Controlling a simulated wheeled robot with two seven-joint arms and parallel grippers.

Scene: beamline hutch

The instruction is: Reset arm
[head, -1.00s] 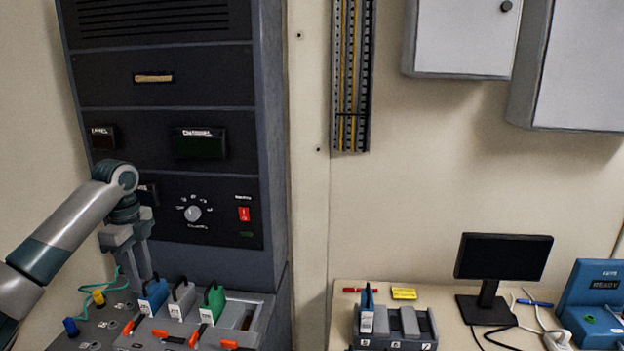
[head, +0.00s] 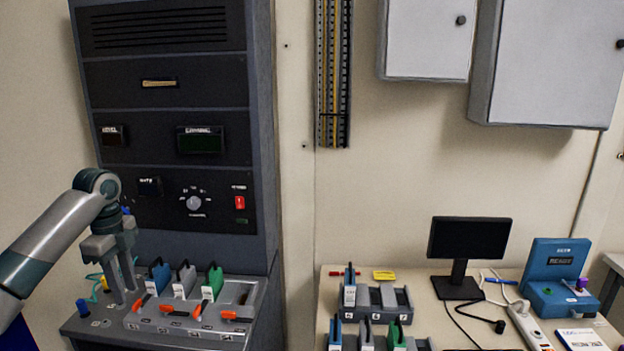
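My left arm comes in from the left, in front of the dark instrument rack. My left gripper (head: 125,291) points down, with its two fingers apart and nothing seen between them. It is above the left part of the sloping grey console (head: 78,326), beside the blue-handled plug. I cannot tell whether the fingertips touch the console. My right arm and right gripper are not in view.
The console's block holds blue, grey and green handled pieces (head: 215,279) and orange levers (head: 236,315). The rack (head: 165,120) stands behind. On the bench at right are grey holders (head: 388,297), a monitor (head: 468,238), a blue device (head: 553,262) and a power strip (head: 528,325).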

